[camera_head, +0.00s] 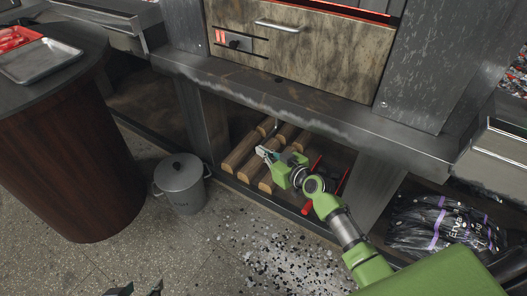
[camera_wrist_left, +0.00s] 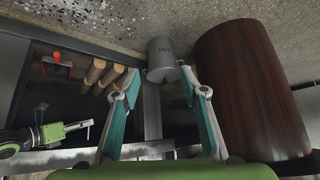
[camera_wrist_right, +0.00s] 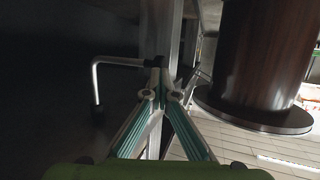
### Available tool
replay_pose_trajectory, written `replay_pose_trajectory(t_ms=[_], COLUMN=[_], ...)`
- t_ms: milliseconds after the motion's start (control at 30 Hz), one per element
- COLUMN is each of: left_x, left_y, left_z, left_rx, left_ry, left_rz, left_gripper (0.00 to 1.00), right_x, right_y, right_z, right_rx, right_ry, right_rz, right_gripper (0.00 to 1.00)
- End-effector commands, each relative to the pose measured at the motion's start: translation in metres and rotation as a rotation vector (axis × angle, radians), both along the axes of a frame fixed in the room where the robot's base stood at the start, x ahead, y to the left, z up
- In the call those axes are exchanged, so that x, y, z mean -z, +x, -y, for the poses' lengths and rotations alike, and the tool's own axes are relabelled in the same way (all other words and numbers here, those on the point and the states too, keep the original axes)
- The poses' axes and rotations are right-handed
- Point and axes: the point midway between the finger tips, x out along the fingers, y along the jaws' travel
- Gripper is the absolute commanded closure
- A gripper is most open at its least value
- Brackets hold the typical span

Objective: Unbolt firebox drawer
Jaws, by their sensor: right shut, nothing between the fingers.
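The firebox drawer (camera_head: 330,52) is a stained, worn metal front with a bar handle (camera_head: 280,26) and a slotted plate (camera_head: 235,42) at its left. It sits above a dark steel ledge. My right gripper (camera_head: 264,152) is below that ledge, over the split logs. In the right wrist view it (camera_wrist_right: 158,66) is shut and empty, its tips near a bent metal rod (camera_wrist_right: 118,62) with a dark end. I cannot tell if the rod touches the fingers or is the bolt. My left gripper (camera_wrist_left: 160,82) is open and empty; only its tips show at the head view's bottom edge.
Split logs (camera_head: 242,150) lie on the low shelf. A lidded metal pot (camera_head: 180,185) stands on the floor beside a round dark wood counter (camera_head: 70,150). Charcoal bags (camera_head: 440,225) lie at the right. The open floor has scattered black and white bits.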

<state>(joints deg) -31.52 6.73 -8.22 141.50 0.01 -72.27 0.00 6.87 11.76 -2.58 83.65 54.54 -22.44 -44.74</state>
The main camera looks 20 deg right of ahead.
Motion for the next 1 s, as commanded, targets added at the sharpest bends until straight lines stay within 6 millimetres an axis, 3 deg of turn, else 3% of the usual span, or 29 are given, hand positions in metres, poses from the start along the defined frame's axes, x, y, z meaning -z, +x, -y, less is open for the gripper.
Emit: replay_pose_trajectory(t_ms=[200,633,767,1000], left_x=[-0.006,-0.005,0.003,0.020], left_y=[0.014,0.011,-0.005,-0.052], left_z=[0.005,0.004,-0.002,-0.017], left_rx=[0.005,0.004,-0.003,-0.018], left_ry=[-0.015,-0.011,0.005,0.047], left_rz=[0.067,0.052,-0.020,-0.222], left_gripper=[0.60,0.60,0.60,0.60], right_x=[0.006,0.008,0.004,-0.010], right_y=[0.001,0.000,0.000,0.002], right_z=[-0.001,-0.002,-0.003,-0.003], right_rx=[-0.002,-0.004,-0.004,-0.002], right_ry=[-0.003,-0.003,-0.003,-0.001], right_rz=[-0.003,-0.010,-0.010,-0.003], right_gripper=[1.00,1.00,1.00,1.00])
